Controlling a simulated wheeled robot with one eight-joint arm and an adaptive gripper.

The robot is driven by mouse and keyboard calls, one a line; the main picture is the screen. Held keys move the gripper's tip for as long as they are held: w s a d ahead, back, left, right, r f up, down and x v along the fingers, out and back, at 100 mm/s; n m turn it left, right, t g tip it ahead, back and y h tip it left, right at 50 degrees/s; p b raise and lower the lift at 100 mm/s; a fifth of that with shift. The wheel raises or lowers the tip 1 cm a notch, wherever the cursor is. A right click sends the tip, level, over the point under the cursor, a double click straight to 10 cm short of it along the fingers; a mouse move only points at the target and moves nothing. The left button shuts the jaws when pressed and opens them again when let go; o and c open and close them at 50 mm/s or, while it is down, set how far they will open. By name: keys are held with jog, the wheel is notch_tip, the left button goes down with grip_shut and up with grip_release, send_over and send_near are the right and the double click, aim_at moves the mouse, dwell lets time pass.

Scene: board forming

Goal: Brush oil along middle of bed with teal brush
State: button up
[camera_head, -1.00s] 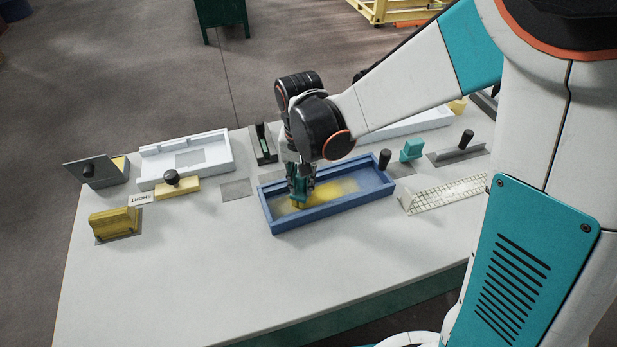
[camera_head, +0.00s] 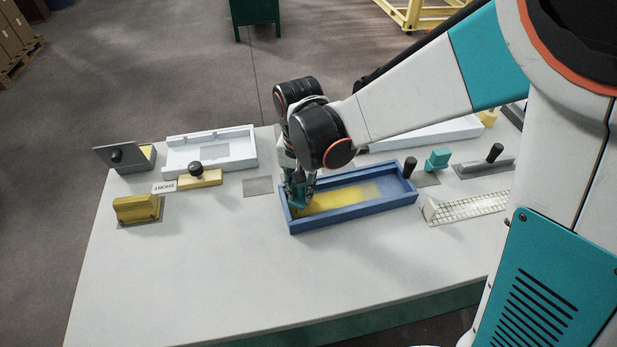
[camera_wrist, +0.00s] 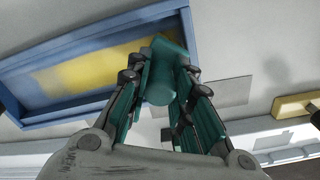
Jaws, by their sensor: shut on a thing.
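The bed is a blue-walled rectangular tray (camera_head: 352,213) near the middle of the table; its wall also shows in the wrist view (camera_wrist: 60,38). A yellow oil band (camera_head: 335,197) runs along the bed's floor, fainter toward the right end; it is also in the wrist view (camera_wrist: 85,75). My gripper (camera_head: 300,190) is over the bed's left end, pointing down. In the wrist view my gripper (camera_wrist: 160,90) is shut on the teal brush (camera_wrist: 162,72). The brush's lower end is low inside the bed by the left wall; I cannot tell whether it touches the floor.
A white tray (camera_head: 245,140) stands at the back left, with a yellow block with a black knob (camera_head: 205,178) in front. Another yellow block (camera_head: 135,210) is far left. A teal block (camera_head: 438,158) and a gridded white piece (camera_head: 470,208) are on the right. The table front is clear.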

jog(key=shift+s+a, duration=0.2)
jog(key=shift+a, duration=0.6)
jog(key=shift+w+d+f+b, duration=0.15)
jog(key=shift+w+d, duration=0.1)
jog(key=shift+d, duration=0.75)
jog(key=shift+w+d+r+b, duration=0.1)
jog(key=shift+w+d+b, duration=0.1)
jog(key=shift+d, duration=0.75)
jog(key=shift+w+d, duration=0.8)
jog(key=shift+d, duration=2.1)
jog(key=shift+w+d, duration=0.8)
jog(key=shift+d, duration=2.15)
jog(key=shift+w+d, duration=0.8)
jog(key=shift+d, duration=2.1)
jog(key=shift+r, duration=0.25)
jog(key=shift+r+p, duration=2)
jog(key=shift+r, duration=0.9)
notch_tip(320, 180, up, 3)
jog(key=shift+p, duration=1.05)
